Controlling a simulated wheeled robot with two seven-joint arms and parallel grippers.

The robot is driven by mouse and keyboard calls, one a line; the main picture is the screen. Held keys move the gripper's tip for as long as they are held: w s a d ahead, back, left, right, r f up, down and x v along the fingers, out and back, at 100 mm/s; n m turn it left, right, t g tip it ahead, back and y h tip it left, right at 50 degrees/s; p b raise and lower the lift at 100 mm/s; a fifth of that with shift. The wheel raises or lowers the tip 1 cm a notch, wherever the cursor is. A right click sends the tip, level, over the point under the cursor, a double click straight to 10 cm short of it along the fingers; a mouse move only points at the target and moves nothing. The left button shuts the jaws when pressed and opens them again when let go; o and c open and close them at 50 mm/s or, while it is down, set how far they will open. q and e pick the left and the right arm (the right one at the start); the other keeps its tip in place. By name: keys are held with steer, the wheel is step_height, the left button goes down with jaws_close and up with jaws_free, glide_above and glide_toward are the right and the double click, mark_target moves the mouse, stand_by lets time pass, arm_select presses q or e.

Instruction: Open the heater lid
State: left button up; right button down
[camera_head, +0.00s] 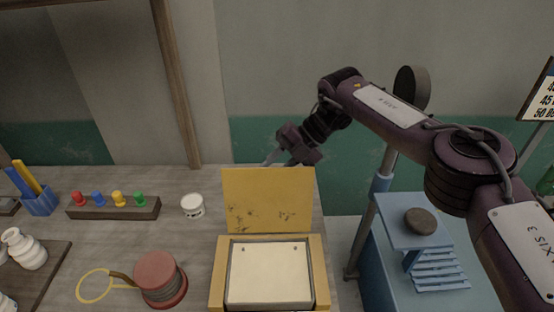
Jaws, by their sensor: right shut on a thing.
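The heater (319,275) is a yellow box with a pale flat inner plate, at the front middle of the table. Its yellow lid (267,198) stands raised, roughly upright, along the box's back edge, with dark scuffs low on its face. My right gripper (272,160) is at the lid's top edge, reaching in from behind and the right. It is shut on the lid; the lid hides part of the fingers, so the exact contact is not clear. My left gripper is not in view.
A white jar (192,206) and a red-topped spool (160,278) stand left of the heater. A rack of coloured pegs (113,207) is at the back left. A blue stand (415,225) holding a dark round lump (420,221) is on the right, beyond the table edge.

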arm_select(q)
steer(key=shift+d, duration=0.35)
arm_select(e)
steer(key=shift+f, duration=0.15)
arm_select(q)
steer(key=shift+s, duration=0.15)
arm_select(e)
steer(key=c, duration=1.1)
jaws_free()
steer(key=shift+a, duration=0.1)
steer(key=shift+c, duration=0.2)
arm_select(q)
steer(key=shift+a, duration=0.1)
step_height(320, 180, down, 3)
steer(key=b, duration=0.2)
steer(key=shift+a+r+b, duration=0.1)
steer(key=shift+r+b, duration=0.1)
steer(key=shift+b, duration=0.1)
arm_select(e)
steer(key=v, duration=0.7)
steer(key=shift+w+d+r, duration=0.15)
steer(key=shift+d+r, duration=0.1)
steer(key=shift+r, duration=0.1)
